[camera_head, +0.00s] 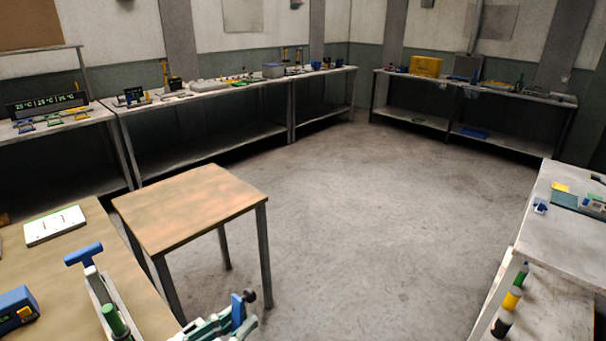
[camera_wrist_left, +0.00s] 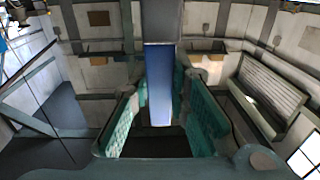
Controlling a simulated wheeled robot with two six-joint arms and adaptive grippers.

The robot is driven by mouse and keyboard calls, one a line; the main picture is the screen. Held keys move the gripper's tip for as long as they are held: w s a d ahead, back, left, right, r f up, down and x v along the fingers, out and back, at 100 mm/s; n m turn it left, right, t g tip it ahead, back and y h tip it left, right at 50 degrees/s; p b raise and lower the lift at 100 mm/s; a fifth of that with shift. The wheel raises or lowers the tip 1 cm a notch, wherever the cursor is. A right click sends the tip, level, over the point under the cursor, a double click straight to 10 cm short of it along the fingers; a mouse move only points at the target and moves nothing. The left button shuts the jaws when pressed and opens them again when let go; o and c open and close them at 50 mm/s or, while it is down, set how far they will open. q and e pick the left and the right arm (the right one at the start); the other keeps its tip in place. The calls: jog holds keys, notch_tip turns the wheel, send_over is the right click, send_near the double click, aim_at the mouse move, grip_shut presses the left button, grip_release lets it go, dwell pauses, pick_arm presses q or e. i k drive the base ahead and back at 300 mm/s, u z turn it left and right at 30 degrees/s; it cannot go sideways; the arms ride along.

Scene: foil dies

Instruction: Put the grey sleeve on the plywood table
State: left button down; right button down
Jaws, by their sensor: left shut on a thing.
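My left gripper (camera_head: 232,318) is at the bottom of the head view, in front of the small table's near right leg. In the left wrist view its teal finger pads (camera_wrist_left: 165,115) are shut on a narrow blue piece (camera_wrist_left: 160,90) with a dark grey upper end (camera_wrist_left: 162,22). I cannot tell whether this piece is the grey sleeve; no other clear grey sleeve shows. The small square table (camera_head: 190,205) has a bare, light wood top and looks like the plywood table. It stands beyond and left of the gripper. My right gripper is not in view.
A white bench (camera_head: 560,225) stands at the right. The middle floor is free.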

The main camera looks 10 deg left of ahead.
aim_at(192, 202)
jog(key=z, duration=0.25)
jog(key=i, duration=1.9)
jog(key=u, duration=0.8)
jog(key=i, duration=1.3)
jog(key=u, duration=0.75)
